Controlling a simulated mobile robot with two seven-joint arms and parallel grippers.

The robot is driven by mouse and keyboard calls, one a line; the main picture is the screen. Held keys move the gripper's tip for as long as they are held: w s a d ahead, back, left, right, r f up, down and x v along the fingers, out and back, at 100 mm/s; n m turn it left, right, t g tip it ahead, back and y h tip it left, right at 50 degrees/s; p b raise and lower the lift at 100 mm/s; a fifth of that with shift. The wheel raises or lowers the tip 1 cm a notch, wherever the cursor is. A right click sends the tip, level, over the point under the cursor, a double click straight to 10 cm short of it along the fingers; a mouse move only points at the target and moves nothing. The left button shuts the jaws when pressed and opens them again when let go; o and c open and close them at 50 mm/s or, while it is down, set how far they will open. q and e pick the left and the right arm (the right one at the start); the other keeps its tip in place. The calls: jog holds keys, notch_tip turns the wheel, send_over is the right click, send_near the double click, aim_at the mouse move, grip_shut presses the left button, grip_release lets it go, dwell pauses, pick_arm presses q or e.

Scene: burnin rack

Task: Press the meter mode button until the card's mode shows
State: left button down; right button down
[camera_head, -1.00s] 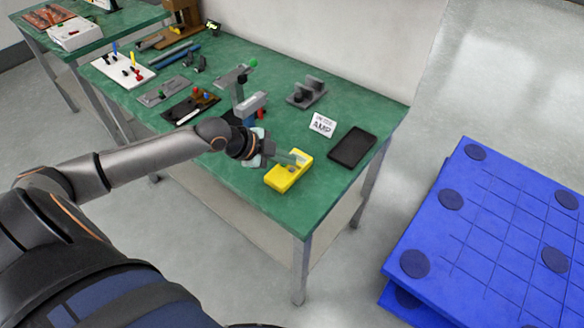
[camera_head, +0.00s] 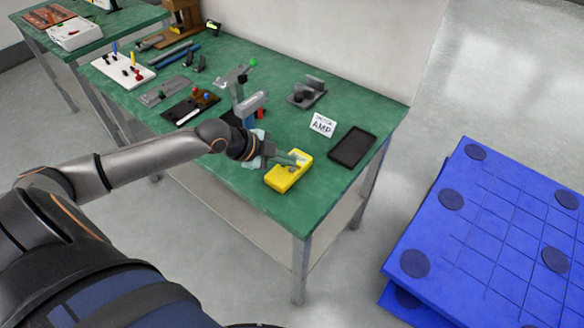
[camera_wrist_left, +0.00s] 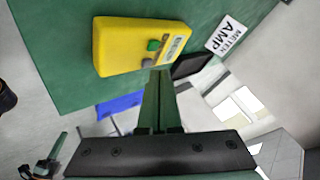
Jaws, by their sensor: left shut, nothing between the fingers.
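The yellow meter (camera_head: 283,180) lies near the front edge of the green bench. In the left wrist view the meter (camera_wrist_left: 115,45) shows a green button (camera_wrist_left: 153,45), a grey round knob (camera_wrist_left: 147,62) and a small display (camera_wrist_left: 176,44), whose reading I cannot make out. The white card (camera_head: 322,125) stands behind the meter and reads METER AMP; it also shows in the left wrist view (camera_wrist_left: 226,35). My left gripper (camera_head: 296,159) is shut and empty, its fingertips over the meter's far end. In the wrist view its tips (camera_wrist_left: 159,72) appear beside the knob; contact cannot be told.
A black tray (camera_head: 352,147) lies right of the meter. A grey fixture (camera_head: 307,93) stands behind, and a grey stand (camera_head: 246,104) rises close to my left wrist. Boards and tools cover the bench's left part. A blue pallet (camera_head: 490,230) is on the floor at right.

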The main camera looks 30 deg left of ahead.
aim_at(287, 172)
pick_arm(q)
jog(key=shift+f, duration=0.6)
dwell(0.6)
dwell(0.3)
jog(key=shift+r+p, duration=0.75)
notch_tip(287, 172, up, 5)
jog(key=p, duration=0.5)
dwell(0.3)
